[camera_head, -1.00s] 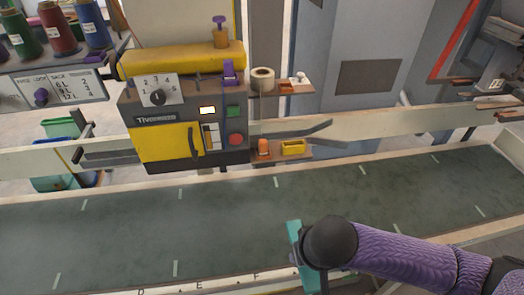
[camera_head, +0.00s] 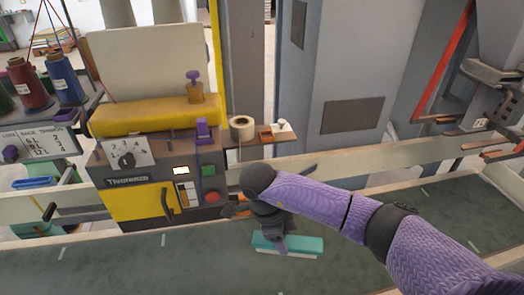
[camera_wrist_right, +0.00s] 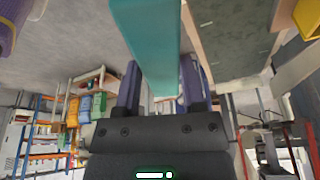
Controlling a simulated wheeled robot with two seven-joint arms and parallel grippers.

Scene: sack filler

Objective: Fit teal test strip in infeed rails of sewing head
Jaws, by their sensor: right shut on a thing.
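The teal test strip (camera_head: 306,245) is held level above the green conveyor belt, in front of and to the right of the sewing head (camera_head: 160,175). My right gripper (camera_head: 277,243) is shut on it from above. In the right wrist view the teal strip (camera_wrist_right: 150,40) passes between the two purple fingers of my right gripper (camera_wrist_right: 160,88). The strip is apart from the sewing head. The infeed rails (camera_head: 304,172) at the head's right side are mostly hidden behind my right arm. My left gripper is not in view.
The conveyor belt (camera_head: 110,265) is bare around the strip. A pale side rail (camera_head: 410,172) runs along its far side. A small shelf (camera_head: 300,140) with a tape roll (camera_head: 242,127) sits right of the head. Thread cones (camera_head: 65,77) stand at left.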

